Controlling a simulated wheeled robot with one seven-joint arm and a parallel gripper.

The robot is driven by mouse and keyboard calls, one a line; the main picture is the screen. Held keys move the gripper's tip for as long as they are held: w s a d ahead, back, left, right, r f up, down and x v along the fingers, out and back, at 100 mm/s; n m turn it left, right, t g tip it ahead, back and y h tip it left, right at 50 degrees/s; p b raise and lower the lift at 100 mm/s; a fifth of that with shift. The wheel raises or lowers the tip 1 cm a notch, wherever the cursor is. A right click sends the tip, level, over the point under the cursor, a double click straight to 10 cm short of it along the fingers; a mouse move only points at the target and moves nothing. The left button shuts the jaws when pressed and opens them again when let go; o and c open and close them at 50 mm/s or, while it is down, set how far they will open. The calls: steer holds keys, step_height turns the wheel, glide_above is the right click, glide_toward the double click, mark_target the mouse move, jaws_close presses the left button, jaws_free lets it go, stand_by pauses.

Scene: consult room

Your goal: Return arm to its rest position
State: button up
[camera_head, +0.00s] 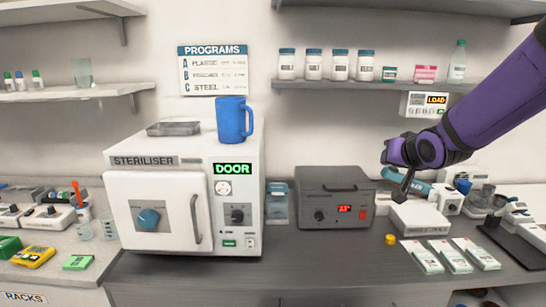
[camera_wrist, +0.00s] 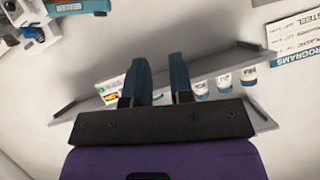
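My purple arm (camera_head: 495,95) reaches in from the upper right in the head view. My gripper (camera_head: 387,158) is above the right part of the counter, in front of the wall and below the shelf. In the wrist view, my gripper (camera_wrist: 162,75) shows two dark blue fingers with a clear gap between them, and nothing is held there. In the head view the fingers are small and partly hidden by the wrist.
Below my gripper are a white box (camera_head: 418,219) and a blue cylinder (camera_head: 408,181). A grey power unit (camera_head: 335,200) and a white steriliser (camera_head: 160,180) with a blue mug (camera_head: 233,120) on top stand left. Shelves (camera_head: 390,86) hold jars.

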steer(key=s+r+n+g, duration=0.1)
steer(key=s+r+g, duration=0.1)
steer(key=s, duration=1.4)
steer(key=s+r+n+g+h, duration=0.1)
steer(key=s+g, duration=0.4)
steer(key=s, duration=1.1)
steer(key=shift+s+d+r, duration=0.3)
steer(key=shift+d+r, duration=0.15)
steer(key=shift+r, duration=0.15)
